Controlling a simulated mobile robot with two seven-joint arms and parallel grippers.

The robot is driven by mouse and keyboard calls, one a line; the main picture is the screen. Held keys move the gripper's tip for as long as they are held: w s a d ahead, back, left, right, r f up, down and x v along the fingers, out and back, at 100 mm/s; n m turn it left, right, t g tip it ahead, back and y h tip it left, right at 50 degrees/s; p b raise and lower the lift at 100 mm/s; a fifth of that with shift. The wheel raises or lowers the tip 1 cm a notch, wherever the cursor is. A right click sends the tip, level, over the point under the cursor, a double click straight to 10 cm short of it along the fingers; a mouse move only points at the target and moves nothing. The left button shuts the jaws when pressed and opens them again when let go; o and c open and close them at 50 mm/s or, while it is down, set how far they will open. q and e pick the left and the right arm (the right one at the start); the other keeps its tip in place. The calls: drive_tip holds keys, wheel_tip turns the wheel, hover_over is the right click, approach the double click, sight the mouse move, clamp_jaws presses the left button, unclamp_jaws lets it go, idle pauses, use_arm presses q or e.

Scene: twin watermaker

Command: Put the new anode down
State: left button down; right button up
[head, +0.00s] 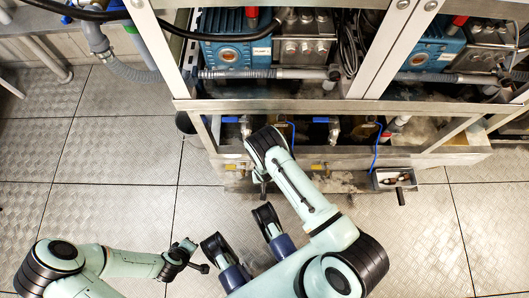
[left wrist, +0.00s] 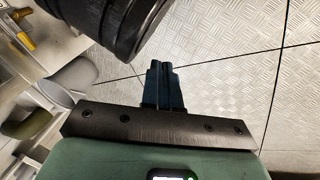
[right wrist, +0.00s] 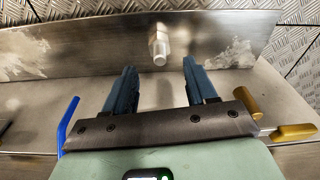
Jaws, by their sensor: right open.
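In the right wrist view a small fitting that looks like the new anode (right wrist: 160,55), with a brass-coloured end and a pale tip, shows just beyond my right fingertips, in line with the gap. It is against or above a steel lip; I cannot tell what it rests on. My right gripper (right wrist: 160,68) is open, one finger to each side and apart from it. In the head view my right gripper (head: 262,180) is at the frame's lower front edge, and the anode cannot be made out there. My left gripper (head: 190,257) is shut and empty over the floor; its fingers (left wrist: 164,75) meet.
The watermaker frame (head: 300,105) fills the back, with pumps above. A small tray (head: 393,178) with dark items sits at its front right. A blue valve handle (right wrist: 68,123) and yellow handles (right wrist: 247,101) are close beside my right gripper. A grey bucket (left wrist: 78,78) stands at left.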

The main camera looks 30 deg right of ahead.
use_arm(q)
drive_tip(key=r, duration=0.1)
drive_tip(key=r+p, duration=0.1)
drive_tip(key=d+r, duration=0.1)
drive_tip(key=shift+w, duration=0.3)
use_arm(e)
drive_tip(key=s+a+r+y, duration=0.1)
drive_tip(key=s+r, duration=0.4)
drive_tip(key=r, duration=0.3)
drive_tip(key=s+a+r+t+y, duration=0.1)
drive_tip(key=s+r, duration=0.5)
drive_tip(key=r, duration=0.3)
drive_tip(key=shift+a+t+y, duration=0.2)
drive_tip(key=shift+t+y, duration=0.1)
drive_tip(key=shift+y, duration=0.1)
use_arm(q)
drive_tip(key=shift+s+f, duration=0.1)
use_arm(e)
drive_tip(key=shift+s+f, duration=0.1)
drive_tip(key=shift+s, duration=0.05)
